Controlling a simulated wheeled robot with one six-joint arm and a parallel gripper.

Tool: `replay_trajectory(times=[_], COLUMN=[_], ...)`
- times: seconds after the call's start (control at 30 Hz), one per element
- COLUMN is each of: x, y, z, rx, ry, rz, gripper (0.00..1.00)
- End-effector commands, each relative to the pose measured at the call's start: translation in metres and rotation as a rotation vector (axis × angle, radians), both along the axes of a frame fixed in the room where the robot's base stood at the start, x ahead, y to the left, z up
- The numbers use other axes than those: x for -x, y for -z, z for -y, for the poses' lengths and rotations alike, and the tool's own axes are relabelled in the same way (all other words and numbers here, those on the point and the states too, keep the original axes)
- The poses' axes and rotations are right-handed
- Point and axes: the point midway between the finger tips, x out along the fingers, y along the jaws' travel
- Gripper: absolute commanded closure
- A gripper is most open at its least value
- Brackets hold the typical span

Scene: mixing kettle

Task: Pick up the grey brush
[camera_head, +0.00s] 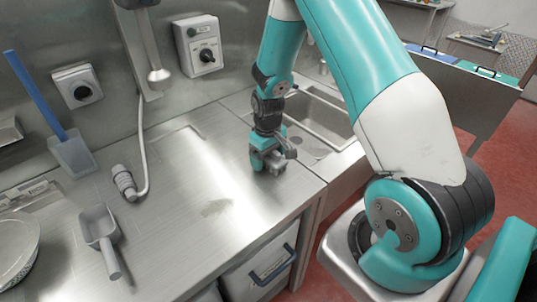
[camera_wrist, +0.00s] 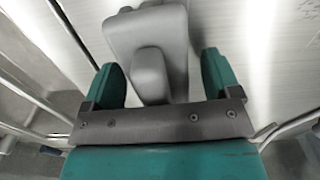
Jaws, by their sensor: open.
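The grey brush (camera_wrist: 150,32) shows large in the wrist view, a smooth grey block with a raised rounded part between my gripper's fingers. In the head view the grey brush (camera_head: 276,160) is at the right of the steel counter, near the sink, and is partly hidden by my gripper. My gripper (camera_head: 266,157) is low over the counter around it. In the wrist view my gripper (camera_wrist: 160,66) has its two teal fingers apart, one on each side of the raised part. I cannot tell whether they touch it.
On the steel counter (camera_head: 185,225) are a grey scoop (camera_head: 103,236), a hose nozzle (camera_head: 124,183) and a bowl (camera_head: 17,246). A blue-handled scraper (camera_head: 72,156) leans at the wall. The sink (camera_head: 318,117) lies behind my gripper. The counter's middle is clear.

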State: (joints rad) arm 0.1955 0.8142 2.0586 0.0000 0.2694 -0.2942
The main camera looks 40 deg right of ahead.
Motion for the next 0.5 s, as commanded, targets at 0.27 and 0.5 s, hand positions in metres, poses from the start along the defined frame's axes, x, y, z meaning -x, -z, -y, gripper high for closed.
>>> replay_trajectory(times=[0.27, 0.5], x=[-0.0003, -0.0004], y=[0.0004, 0.0], z=[0.0, 0.0], rx=[0.0, 0.0], ry=[0.0, 0.0], rz=[0.001, 0.001], gripper=[0.35, 0.73])
